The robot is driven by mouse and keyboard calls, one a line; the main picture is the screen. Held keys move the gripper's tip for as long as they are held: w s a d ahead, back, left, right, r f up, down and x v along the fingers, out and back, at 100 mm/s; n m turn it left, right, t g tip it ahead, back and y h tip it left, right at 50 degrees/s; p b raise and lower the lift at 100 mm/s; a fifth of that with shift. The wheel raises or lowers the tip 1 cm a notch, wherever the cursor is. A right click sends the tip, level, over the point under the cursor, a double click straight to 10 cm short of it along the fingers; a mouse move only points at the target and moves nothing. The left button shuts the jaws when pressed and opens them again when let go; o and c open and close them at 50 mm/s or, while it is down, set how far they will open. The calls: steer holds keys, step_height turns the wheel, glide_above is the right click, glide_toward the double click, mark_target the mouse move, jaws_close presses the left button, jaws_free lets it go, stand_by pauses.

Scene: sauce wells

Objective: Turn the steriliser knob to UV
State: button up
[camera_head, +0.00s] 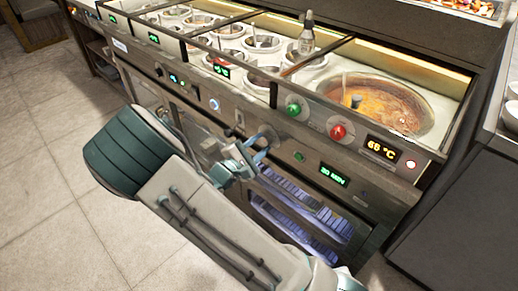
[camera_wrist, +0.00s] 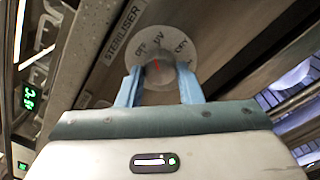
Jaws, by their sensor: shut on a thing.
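The steriliser knob (camera_wrist: 160,82) is in the wrist view, at the middle of a pale round dial (camera_wrist: 143,41). The word STERILISER stands on the panel left of the dial. My gripper (camera_wrist: 160,76) has its two blue fingers shut on the knob, one on each side. In the head view my gripper (camera_head: 262,156) is at the front panel and mostly hides the knob.
A green knob (camera_head: 293,110) and a red knob (camera_head: 338,131) sit on the panel above. Lit steriliser shelves (camera_head: 300,205) lie below right. The tiled floor (camera_head: 50,185) at left is clear.

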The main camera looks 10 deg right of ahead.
steer(key=shift+f+m+b, duration=0.1)
steer(key=shift+m+b, duration=0.6)
steer(key=shift+m, duration=0.5)
steer(key=o, duration=1)
steer(key=shift+c, duration=0.2)
steer(key=p+v, duration=0.2)
steer(key=v, duration=1.2)
